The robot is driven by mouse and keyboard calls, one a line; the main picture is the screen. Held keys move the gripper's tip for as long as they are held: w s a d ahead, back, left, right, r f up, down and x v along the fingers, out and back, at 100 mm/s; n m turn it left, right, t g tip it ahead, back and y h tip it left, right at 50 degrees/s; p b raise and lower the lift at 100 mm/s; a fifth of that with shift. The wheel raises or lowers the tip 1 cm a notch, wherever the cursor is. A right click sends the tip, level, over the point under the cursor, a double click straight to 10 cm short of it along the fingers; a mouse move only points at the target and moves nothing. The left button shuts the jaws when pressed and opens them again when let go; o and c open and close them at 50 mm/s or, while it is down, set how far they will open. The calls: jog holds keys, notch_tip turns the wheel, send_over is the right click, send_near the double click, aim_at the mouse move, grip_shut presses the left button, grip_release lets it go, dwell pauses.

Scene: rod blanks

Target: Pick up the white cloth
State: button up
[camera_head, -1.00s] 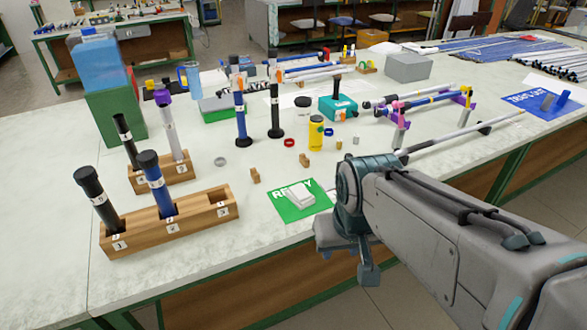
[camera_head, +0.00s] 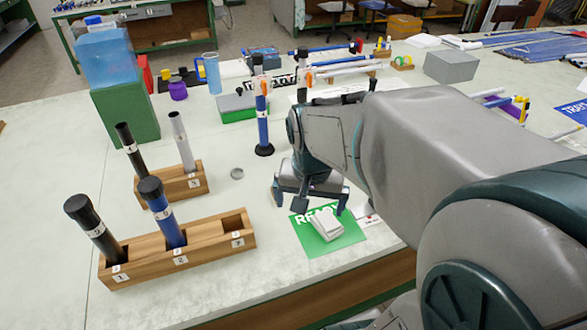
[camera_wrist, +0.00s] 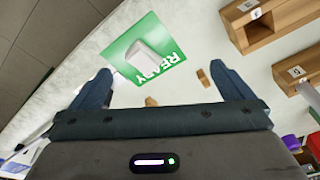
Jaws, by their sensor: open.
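The white cloth (camera_head: 327,226) is a small folded pad lying on the green READY mat (camera_head: 310,244) near the front edge of the bench. In the wrist view the cloth (camera_wrist: 147,55) lies on the green mat (camera_wrist: 122,50), ahead of the fingers and nearer the left one. My gripper (camera_head: 312,203) is just behind the mat in the head view, above the bench and apart from the cloth. In the wrist view my gripper (camera_wrist: 163,85) has its two fingers wide apart, with nothing held between them.
A wooden rack (camera_head: 205,246) with dark-capped tubes stands left of the mat, with a smaller rack (camera_head: 185,182) behind it. A grey ring (camera_head: 237,174) and an upright blue tube (camera_head: 263,128) are behind the mat. Small wooden blocks (camera_wrist: 203,78) lie near the fingers.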

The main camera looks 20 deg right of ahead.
jog(key=w+d+f+m+g+p, duration=0.15)
jog(key=w+d+f+m, duration=0.25)
jog(key=w+d+m, duration=0.5)
send_over(327, 219)
jog(key=shift+m+y, duration=0.3)
jog(key=shift+m, duration=0.1)
notch_tip(327, 219, down, 9)
jog(key=shift+w, duration=0.1)
jog(key=shift+s+f, duration=0.2)
jog(key=shift+f, duration=2.35)
jog(key=shift+c, duration=0.3)
jog(key=c, duration=0.9)
